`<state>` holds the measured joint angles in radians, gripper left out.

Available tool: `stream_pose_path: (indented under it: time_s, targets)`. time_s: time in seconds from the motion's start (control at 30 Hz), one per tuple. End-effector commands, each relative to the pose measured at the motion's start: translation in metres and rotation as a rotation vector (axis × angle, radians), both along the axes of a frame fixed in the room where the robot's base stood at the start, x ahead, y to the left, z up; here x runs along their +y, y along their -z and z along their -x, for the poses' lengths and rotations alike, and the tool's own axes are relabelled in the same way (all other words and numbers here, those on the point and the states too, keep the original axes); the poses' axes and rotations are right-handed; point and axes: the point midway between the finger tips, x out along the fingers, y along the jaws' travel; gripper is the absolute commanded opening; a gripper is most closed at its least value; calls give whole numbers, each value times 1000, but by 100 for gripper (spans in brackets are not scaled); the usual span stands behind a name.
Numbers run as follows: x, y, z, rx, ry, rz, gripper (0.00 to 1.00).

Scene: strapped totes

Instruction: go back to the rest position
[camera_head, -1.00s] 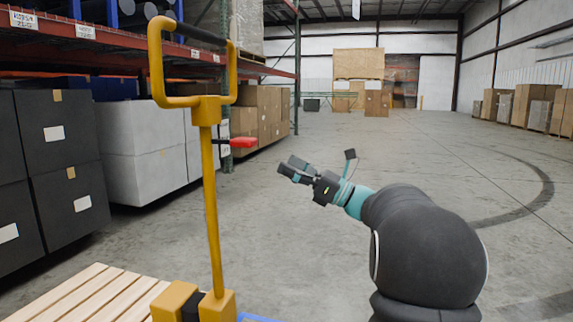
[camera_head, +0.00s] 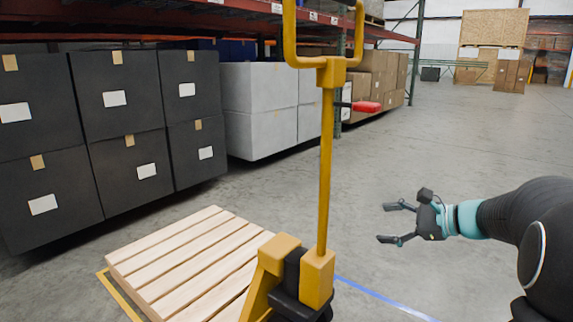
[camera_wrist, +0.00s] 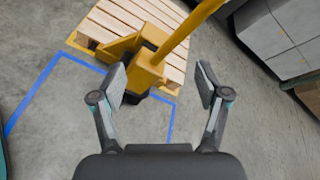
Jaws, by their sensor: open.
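My gripper (camera_head: 393,222) is open and empty in the head view, to the right of the yellow pallet jack (camera_head: 326,170). Its two fingers point left and stand well apart. In the wrist view my gripper (camera_wrist: 163,85) shows both fingers spread, with nothing between them but the view of the floor and the pallet jack (camera_wrist: 150,72) beyond. The fingers appear clear of the jack. My arm comes in from the right edge of the head view.
A wooden pallet (camera_head: 190,262) lies on the floor beside the jack. Black boxes (camera_head: 119,100) and grey boxes (camera_head: 262,105) stand under the red rack beam at left. Blue floor tape (camera_head: 385,299) runs near the jack. Open concrete floor lies behind my gripper.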

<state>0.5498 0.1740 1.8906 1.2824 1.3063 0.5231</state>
Motion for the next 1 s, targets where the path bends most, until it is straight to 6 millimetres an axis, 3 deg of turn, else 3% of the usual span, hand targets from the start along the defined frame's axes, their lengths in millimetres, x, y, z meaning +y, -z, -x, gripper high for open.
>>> stream_pose_path:
  time_s: [0.2, 0.43, 0.7, 0.83, 1.0]
  targets:
    - [33, 45, 85, -26, -281, 523, 75]
    - [42, 62, 174, -126, -651, 1023, 75]
    - [43, 46, 247, -277, -976, 1446, 75]
    - [51, 32, 272, -348, -1047, 1561, 75]
    - [70, 8, 288, -461, -1052, 1619, 75]
